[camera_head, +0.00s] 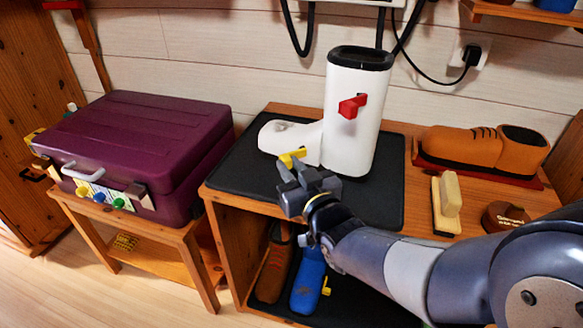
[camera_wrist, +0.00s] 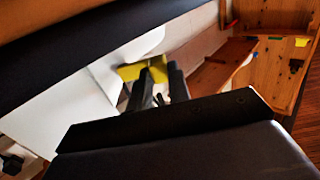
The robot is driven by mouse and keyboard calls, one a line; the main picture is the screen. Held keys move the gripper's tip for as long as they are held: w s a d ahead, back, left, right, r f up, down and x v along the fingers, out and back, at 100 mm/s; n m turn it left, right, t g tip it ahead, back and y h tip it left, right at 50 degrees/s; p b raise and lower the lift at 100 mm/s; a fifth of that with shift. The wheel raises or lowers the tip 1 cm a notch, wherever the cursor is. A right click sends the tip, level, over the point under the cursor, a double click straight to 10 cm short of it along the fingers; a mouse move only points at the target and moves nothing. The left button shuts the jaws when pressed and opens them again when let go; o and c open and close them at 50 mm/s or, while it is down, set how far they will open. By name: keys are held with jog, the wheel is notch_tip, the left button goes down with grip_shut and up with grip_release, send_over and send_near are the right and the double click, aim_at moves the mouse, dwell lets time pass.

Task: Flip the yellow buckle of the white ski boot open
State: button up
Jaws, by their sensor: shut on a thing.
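The white ski boot (camera_head: 351,115) stands upright on a black mat (camera_head: 237,165) on the wooden bench, its toe to the left. A red buckle (camera_head: 351,106) sits high on its shaft. The yellow buckle (camera_head: 291,157) is low, at the foot part. My gripper (camera_head: 290,168) is at the yellow buckle, its fingers shut on it. In the wrist view the yellow buckle (camera_wrist: 143,70) shows at the fingertips (camera_wrist: 158,75), with the white boot (camera_wrist: 85,105) behind it to the left. The fingers cover part of the buckle, so its exact angle is hard to tell.
A purple suitcase (camera_head: 140,140) stands on a small wooden table at left. A brown shoe (camera_head: 480,148), a brush (camera_head: 447,200) and a round tin (camera_head: 503,217) are on the bench's right. Brown and blue boots (camera_head: 308,280) lie on the shelf below. A cable hangs above.

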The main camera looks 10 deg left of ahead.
grip_shut()
jog(key=shift+d, duration=0.1)
jog(key=shift+d+r+n+g+y, duration=0.15)
jog(key=shift+d+n+g+y, duration=0.25)
jog(key=shift+n+g+y, duration=0.35)
jog(key=shift+d+n+g+y+p, duration=0.15)
jog(key=shift+n+g+y+p, duration=0.1)
jog(key=shift+g+y+p, duration=0.15)
jog(key=o, duration=0.6)
grip_release()
jog(key=shift+o, duration=0.2)
